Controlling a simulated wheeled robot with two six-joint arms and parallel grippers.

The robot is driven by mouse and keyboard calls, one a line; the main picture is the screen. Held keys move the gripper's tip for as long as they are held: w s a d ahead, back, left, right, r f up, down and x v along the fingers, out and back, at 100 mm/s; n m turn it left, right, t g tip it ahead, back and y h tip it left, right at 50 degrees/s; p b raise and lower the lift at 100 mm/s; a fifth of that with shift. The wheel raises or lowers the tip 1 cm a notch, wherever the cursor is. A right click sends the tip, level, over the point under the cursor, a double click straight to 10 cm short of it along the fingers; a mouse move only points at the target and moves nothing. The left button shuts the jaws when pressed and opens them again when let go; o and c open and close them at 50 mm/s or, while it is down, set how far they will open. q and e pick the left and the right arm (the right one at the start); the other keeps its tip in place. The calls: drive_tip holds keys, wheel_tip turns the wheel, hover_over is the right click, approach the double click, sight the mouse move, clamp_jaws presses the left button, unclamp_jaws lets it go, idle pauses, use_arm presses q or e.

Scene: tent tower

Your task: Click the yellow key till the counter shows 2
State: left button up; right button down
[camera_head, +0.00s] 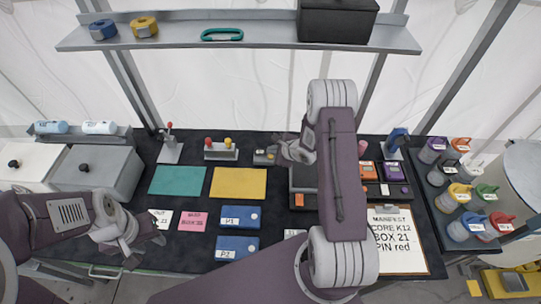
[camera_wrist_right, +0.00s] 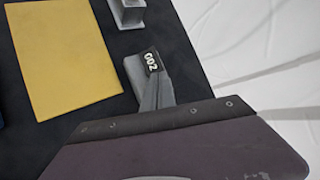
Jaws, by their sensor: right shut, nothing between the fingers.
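I cannot make out the yellow key; my right gripper covers part of the unit. My right gripper (camera_head: 281,155) is shut and empty, with its tips down at the unit's right side. In the right wrist view its fingers (camera_wrist_right: 154,88) overlap the unit; I cannot tell if they touch the key. My left gripper (camera_head: 150,240) is open and empty above the mat's left front.
A switch block (camera_head: 221,152) with red and yellow knobs and a red-tipped lever (camera_head: 170,148) stand left of the counter. Green (camera_head: 177,181) and yellow (camera_head: 238,184) sheets lie flat. A manifest clipboard (camera_head: 398,242) lies at right. A shelf (camera_head: 240,31) spans the back.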

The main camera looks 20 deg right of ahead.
sight(272, 159)
wheel_tip(272, 159, up, 5)
drive_tip(key=p, duration=0.5)
drive_tip(key=shift+f, duration=0.1)
idle(0.5)
